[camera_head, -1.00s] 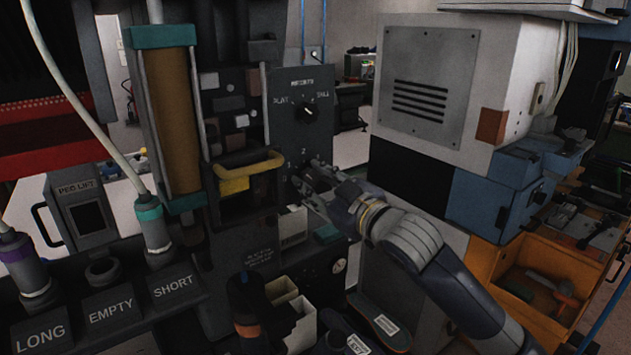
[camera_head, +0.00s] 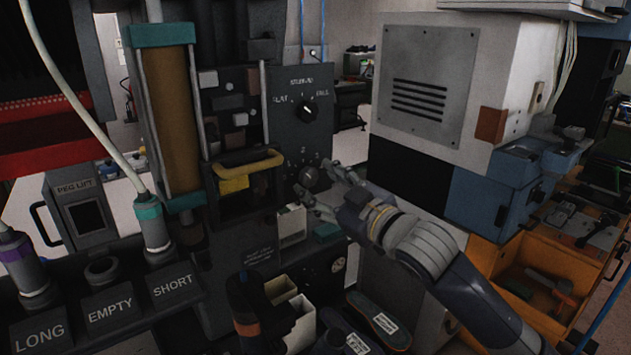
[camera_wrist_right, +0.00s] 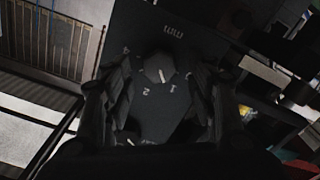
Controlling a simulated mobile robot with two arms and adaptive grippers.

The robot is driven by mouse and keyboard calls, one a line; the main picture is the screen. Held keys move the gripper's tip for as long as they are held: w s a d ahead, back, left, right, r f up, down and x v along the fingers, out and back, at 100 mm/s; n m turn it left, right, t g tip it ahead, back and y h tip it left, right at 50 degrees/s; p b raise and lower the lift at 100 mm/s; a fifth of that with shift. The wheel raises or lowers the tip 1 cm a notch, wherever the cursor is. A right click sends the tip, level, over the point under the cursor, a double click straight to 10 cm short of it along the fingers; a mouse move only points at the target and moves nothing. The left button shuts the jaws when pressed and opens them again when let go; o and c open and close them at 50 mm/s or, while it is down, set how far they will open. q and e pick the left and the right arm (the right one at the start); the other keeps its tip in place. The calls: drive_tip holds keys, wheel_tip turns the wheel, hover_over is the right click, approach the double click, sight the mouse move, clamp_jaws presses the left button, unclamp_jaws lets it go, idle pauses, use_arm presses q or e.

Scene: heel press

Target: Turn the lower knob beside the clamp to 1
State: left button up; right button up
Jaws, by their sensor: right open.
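The lower knob (camera_head: 310,177) is a dark round knob on the grey panel (camera_head: 287,133), beside the clamp with the yellow handle (camera_head: 248,163). Numbers are printed in an arc above it. My right gripper (camera_head: 317,183) is open, with its fingers at the knob's right and lower side. In the right wrist view the knob (camera_wrist_right: 160,68) lies ahead, between the open fingers of my gripper (camera_wrist_right: 160,98), with no clear contact. Its pale pointer mark faces the side with the 1 and 2; I cannot tell exactly which.
An upper knob (camera_head: 307,111) with its own labels sits above on the same panel. White bins (camera_head: 300,322) and shoe soles (camera_head: 377,318) lie below. A large white and blue machine (camera_head: 430,90) stands to the right, with an orange drawer (camera_head: 530,270) beneath it.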

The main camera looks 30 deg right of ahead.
drive_tip(key=shift+s+d, duration=0.2)
drive_tip(key=shift+s, duration=1.05)
drive_tip(key=shift+s+d, duration=0.15)
drive_tip(key=shift+s, duration=1.1)
drive_tip(key=s+a+f+m+g+h, duration=0.15)
drive_tip(key=s+f+g, duration=0.25)
drive_tip(key=f, duration=0.9)
drive_tip(key=s+a+f+m+g+h, duration=0.1)
drive_tip(key=s+f+m+g, duration=0.2)
drive_tip(key=f, duration=1)
drive_tip(key=s+a+f+g, duration=0.4)
drive_tip(key=s+f, duration=0.3)
drive_tip(key=s, duration=0.2)
drive_tip(key=s+a+f+g, duration=0.3)
drive_tip(key=s+f, duration=0.5)
drive_tip(key=s, duration=0.2)
wheel_tip(320, 180, down, 25)
drive_tip(key=s+g, duration=0.1)
drive_tip(key=g, duration=0.1)
drive_tip(key=s+d+f+b, duration=0.1)
drive_tip(key=s+d+f, duration=0.2)
drive_tip(key=s+f, duration=1.4)
drive_tip(key=shift+f+g, duration=0.15)
drive_tip(key=shift+g, duration=0.25)
